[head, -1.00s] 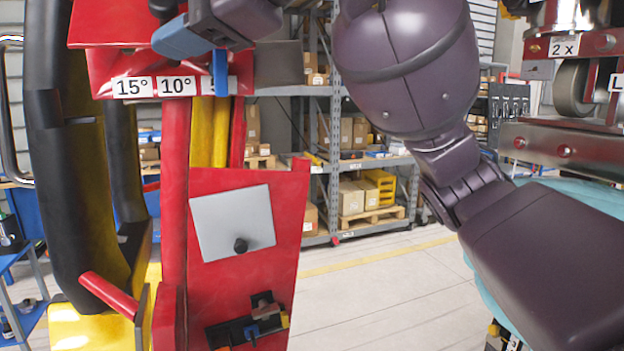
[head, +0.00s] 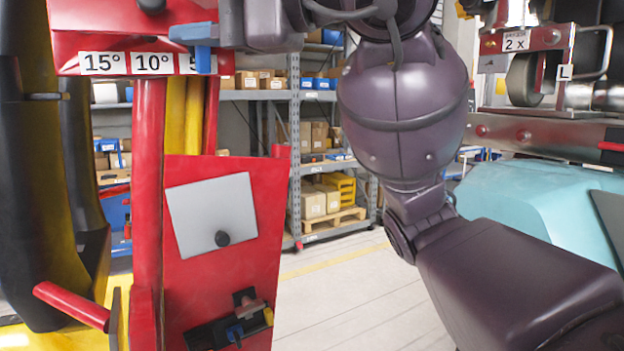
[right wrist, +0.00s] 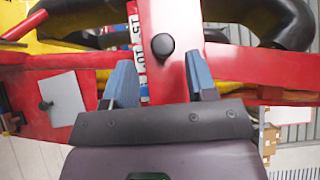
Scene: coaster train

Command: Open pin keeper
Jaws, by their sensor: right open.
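No part is labelled as the pin keeper, and I cannot tell which part it is. A red bar with a black round knob (right wrist: 162,46) lies across the middle of the right wrist view. The knob also shows at the top edge of the head view (head: 152,5). My right gripper (right wrist: 161,80) is open, its blue fingertips on either side of the red bar, with nothing held; contact is unclear. In the head view its blue finger (head: 195,33) is above the "5" label. A grey plate with a black knob (head: 212,212) is on the red panel. My left gripper is not in view.
A black bracket with small blue, red and yellow parts (head: 230,325) is low on the red panel (head: 270,240). Angle labels (head: 152,63) line the red crossbar. Yellow-black tubing stands at left, machinery (head: 545,135) at right. Shelves (head: 300,150) stand behind open floor.

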